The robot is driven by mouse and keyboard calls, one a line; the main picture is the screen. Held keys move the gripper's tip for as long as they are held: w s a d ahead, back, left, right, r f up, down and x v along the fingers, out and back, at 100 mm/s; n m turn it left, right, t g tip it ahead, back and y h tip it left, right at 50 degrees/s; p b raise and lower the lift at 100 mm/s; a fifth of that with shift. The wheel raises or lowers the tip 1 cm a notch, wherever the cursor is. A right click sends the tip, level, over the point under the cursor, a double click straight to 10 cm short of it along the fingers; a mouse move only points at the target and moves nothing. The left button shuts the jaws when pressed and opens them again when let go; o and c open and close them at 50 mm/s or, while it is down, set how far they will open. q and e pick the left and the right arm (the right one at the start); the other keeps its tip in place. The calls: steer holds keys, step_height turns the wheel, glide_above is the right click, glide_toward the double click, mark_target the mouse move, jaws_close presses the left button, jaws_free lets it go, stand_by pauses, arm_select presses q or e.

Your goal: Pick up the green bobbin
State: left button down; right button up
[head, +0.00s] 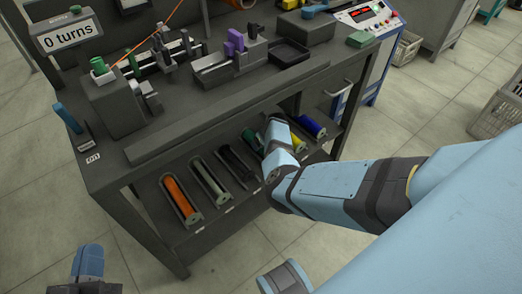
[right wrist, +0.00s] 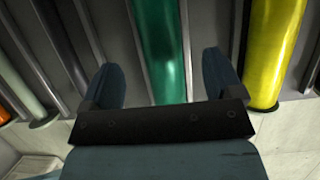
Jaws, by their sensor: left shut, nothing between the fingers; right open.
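The green bobbin (head: 250,140) lies in a slot of the lower shelf under the bench, partly hidden by my right arm in the head view. In the right wrist view the green bobbin (right wrist: 161,50) stands out between the two fingers of my right gripper (right wrist: 166,85). That gripper is open, its fingers apart on either side of the bobbin; whether they touch it I cannot tell. My left gripper (head: 88,262) is shut and empty at the bottom left of the head view, away from the bench.
A yellow bobbin (right wrist: 274,50) lies right of the green one, a blue bobbin (head: 312,126) beyond it. An orange bobbin (head: 181,198) lies at the shelf's left end. The benchtop (head: 190,135) overhangs the shelf. A winding machine (head: 115,105) stands on top.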

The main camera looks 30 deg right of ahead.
steer(key=b+x, duration=0.3)
steer(key=b, duration=0.1)
steer(key=shift+f, duration=0.3)
steer(key=shift+w+f+b, duration=0.3)
steer(key=shift+f+b, duration=0.25)
steer(key=shift+b, duration=0.4)
steer(key=shift+f, duration=0.1)
arm_select(q)
steer(key=f, duration=0.2)
steer(key=f+g, duration=0.1)
steer(key=f, duration=0.1)
steer(key=d+f+g, duration=0.1)
steer(key=shift+d+f+m+h, duration=0.1)
steer(key=shift+f+m+h, duration=0.2)
steer(key=shift+f+m, duration=0.1)
arm_select(e)
steer(key=shift+c, duration=0.5)
steer(key=c, duration=1)
